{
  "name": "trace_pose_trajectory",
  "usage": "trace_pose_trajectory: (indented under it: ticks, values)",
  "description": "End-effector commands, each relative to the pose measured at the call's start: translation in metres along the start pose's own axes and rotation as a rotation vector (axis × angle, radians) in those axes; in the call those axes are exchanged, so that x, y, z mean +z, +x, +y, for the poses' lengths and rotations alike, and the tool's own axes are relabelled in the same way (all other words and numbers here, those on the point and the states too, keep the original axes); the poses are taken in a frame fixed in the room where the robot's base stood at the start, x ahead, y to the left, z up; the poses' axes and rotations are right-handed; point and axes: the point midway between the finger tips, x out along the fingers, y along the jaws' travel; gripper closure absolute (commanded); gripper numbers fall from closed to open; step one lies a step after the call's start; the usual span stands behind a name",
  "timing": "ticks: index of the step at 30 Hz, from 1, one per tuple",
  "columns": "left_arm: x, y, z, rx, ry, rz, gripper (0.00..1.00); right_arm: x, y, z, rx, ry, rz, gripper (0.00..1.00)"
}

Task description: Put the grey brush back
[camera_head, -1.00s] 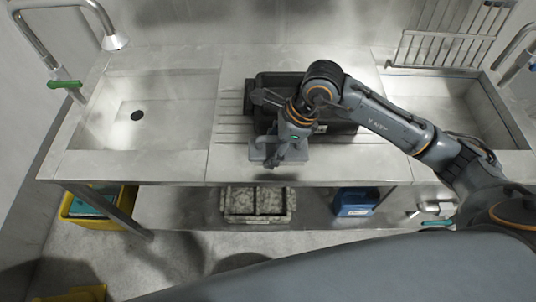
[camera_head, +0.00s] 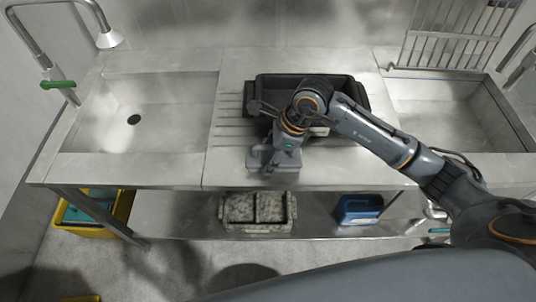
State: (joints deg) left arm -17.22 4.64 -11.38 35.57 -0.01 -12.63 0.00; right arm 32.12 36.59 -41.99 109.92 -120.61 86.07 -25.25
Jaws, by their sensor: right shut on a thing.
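The grey brush (camera_head: 259,158) is a small light-grey block near the front edge of the steel counter, in the middle of the head view. My right gripper (camera_head: 271,166) is shut on it from above and partly hides it. I cannot tell whether the brush touches the counter or hangs just above it. My right arm comes in from the right and passes over a black crate (camera_head: 352,83) behind the brush. My left gripper is out of view.
A sink (camera_head: 150,110) lies at the left, another (camera_head: 445,110) at the right, with a wire rack (camera_head: 450,45) behind it. The lower shelf holds a speckled grey double container (camera_head: 256,225) and a blue canister (camera_head: 358,210). A yellow bin (camera_head: 120,215) stands at lower left.

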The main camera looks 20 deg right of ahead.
Motion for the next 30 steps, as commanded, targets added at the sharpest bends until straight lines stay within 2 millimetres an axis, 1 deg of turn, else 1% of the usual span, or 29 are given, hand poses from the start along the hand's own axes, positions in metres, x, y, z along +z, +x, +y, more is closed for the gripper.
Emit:
trace_pose_trajectory:
  ticks: [1, 2, 3, 4, 13, 17, 20, 27, 30]
  values:
    - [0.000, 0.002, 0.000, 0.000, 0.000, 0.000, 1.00, -0.001, 0.001, 0.000, 0.000, 0.000, 0.000, 0.39]
    - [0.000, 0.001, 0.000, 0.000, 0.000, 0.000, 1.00, 0.000, 0.001, 0.000, 0.000, 0.000, 0.000, 0.33]
    - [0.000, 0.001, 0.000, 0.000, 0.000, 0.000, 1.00, 0.000, 0.001, 0.000, 0.000, 0.000, 0.000, 0.25]
    - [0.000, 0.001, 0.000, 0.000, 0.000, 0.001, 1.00, 0.000, 0.001, 0.000, 0.000, 0.000, 0.000, 0.20]
    - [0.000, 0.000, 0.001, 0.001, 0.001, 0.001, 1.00, 0.000, 0.000, 0.000, 0.000, 0.000, 0.000, 0.20]
    - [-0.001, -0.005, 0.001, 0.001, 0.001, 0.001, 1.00, 0.002, -0.005, 0.000, 0.000, 0.000, 0.000, 0.20]
    - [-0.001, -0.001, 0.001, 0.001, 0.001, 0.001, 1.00, 0.001, -0.019, -0.001, -0.004, -0.002, 0.000, 0.20]
    - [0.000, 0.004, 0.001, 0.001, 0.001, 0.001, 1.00, 0.000, -0.072, -0.001, -0.006, -0.002, 0.000, 0.20]
    - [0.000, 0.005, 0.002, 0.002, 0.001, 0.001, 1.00, 0.000, -0.092, -0.001, -0.004, -0.001, 0.000, 0.20]
